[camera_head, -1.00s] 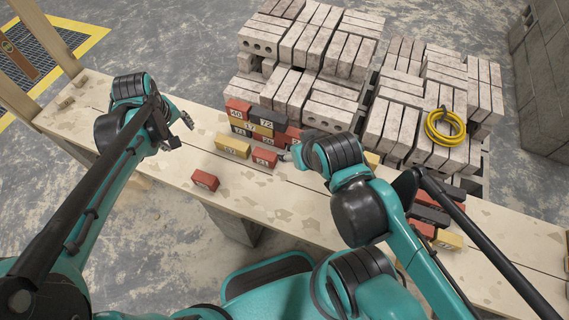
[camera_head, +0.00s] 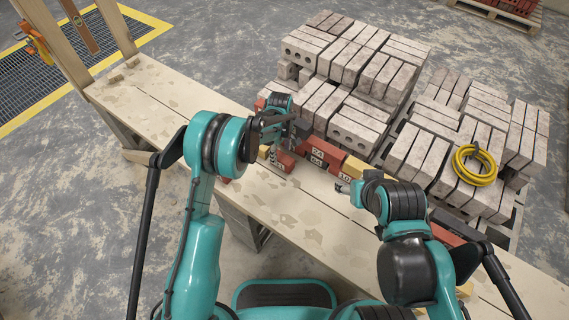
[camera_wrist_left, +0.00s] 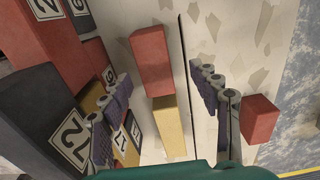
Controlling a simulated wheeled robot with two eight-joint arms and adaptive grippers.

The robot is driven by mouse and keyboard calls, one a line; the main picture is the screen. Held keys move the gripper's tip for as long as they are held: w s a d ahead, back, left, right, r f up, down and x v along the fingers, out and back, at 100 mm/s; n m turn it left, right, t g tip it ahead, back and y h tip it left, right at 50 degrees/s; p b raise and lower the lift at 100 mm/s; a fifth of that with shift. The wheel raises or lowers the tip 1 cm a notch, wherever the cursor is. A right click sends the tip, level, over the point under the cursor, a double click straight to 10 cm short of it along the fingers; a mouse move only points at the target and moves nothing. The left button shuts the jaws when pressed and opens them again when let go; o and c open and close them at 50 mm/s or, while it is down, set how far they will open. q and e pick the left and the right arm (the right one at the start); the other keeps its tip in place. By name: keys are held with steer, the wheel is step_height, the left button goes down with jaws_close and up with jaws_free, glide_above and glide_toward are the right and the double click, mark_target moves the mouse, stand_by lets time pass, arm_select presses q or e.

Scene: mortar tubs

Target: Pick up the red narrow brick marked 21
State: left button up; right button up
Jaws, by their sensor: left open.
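A red brick (camera_head: 286,163) lies on the plank bench below my left gripper. It also shows in the left wrist view (camera_wrist_left: 153,60), end to end with a yellow brick (camera_wrist_left: 171,128). No number can be read on either from here. A second red brick (camera_wrist_left: 260,118) lies apart at the right of the wrist view. My left gripper (camera_head: 281,147) is open above the bricks; in the wrist view its fingers stand either side of the red and yellow pair, gripping nothing. My right gripper (camera_head: 342,187) is low over the bench, right of the bricks; its jaw state is unclear.
A stack of numbered red, dark and yellow bricks (camera_wrist_left: 70,60) stands close to the left finger in the wrist view. Pallets of grey blocks (camera_head: 350,80) stand behind the bench. A yellow hose coil (camera_head: 474,165) lies on them. The bench's left part (camera_head: 150,95) is clear.

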mark_target(282, 157)
arm_select(q)
steer(key=f, duration=0.1)
steer(key=f+b, duration=0.1)
steer(key=f, duration=0.1)
steer(key=f+b, duration=0.1)
steer(key=f, duration=0.1)
steer(key=shift+w+d, duration=0.25)
steer(key=shift+d, duration=0.05)
jaws_close()
steer(key=shift+r, duration=0.2)
